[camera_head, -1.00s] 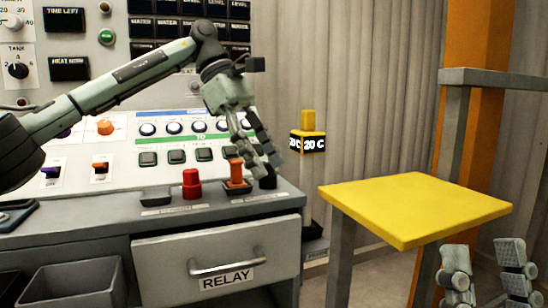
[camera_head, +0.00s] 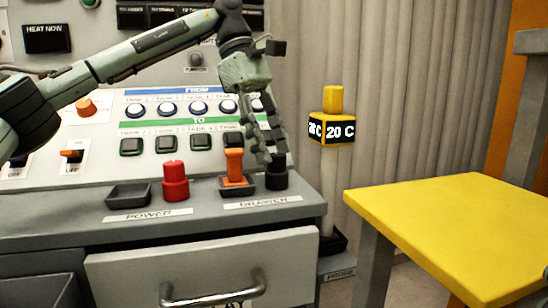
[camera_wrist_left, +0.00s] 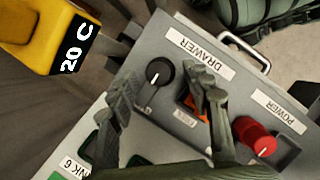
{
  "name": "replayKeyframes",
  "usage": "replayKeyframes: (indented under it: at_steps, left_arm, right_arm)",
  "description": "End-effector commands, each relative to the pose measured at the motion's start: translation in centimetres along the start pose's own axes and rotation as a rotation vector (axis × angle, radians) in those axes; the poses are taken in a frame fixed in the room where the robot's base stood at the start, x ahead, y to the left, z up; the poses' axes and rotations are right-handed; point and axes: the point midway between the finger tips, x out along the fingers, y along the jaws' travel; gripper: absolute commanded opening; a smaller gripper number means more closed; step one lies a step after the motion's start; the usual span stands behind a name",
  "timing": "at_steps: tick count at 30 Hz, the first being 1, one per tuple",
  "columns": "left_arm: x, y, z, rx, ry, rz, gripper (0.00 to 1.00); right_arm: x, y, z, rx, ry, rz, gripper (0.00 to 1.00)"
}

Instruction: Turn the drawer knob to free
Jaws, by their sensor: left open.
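The black drawer knob (camera_head: 277,178) stands at the right end of the console ledge, by the DRAWER label. In the left wrist view the knob (camera_wrist_left: 161,70) shows a white pointer line aimed toward the lower left of the picture. My left gripper (camera_head: 272,156) is open and points down just above the knob, partly hiding it. In the wrist view the left gripper's fingers (camera_wrist_left: 162,82) appear on either side of the knob, with gaps; contact is not visible. A small label beside the knob is too blurred to read. My right gripper is out of view.
An orange lever (camera_head: 234,166) stands close left of the knob, then a red knob (camera_head: 175,183) by POWER. The drawer (camera_head: 200,272) below looks closed. A yellow-topped 20 C post (camera_head: 332,128) and a yellow table (camera_head: 450,215) stand right.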

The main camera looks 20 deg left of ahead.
Motion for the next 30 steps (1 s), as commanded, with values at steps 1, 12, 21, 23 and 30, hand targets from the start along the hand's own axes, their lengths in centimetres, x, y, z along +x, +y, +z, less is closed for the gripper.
replayKeyframes:
  at_steps: [1,12,21,23,30]
  left_arm:
    - [0.67,-0.04,-0.06,0.001,0.001,-0.001,0.49]
    - [1.37,-0.02,0.06,0.001,-0.001,0.0,0.49]
    - [1.35,-0.02,0.05,0.001,-0.001,0.0,0.14]
    - [1.35,-0.02,0.05,0.001,-0.001,-0.001,0.07]
    - [1.35,-0.04,0.05,-0.006,-0.001,0.002,0.0]
  right_arm:
    - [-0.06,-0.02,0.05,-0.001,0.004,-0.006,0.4]
    - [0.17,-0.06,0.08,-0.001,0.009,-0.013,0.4]
    - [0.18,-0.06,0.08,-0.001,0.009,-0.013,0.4]
    - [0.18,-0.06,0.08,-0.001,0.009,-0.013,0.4]
    - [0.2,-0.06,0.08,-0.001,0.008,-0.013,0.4]
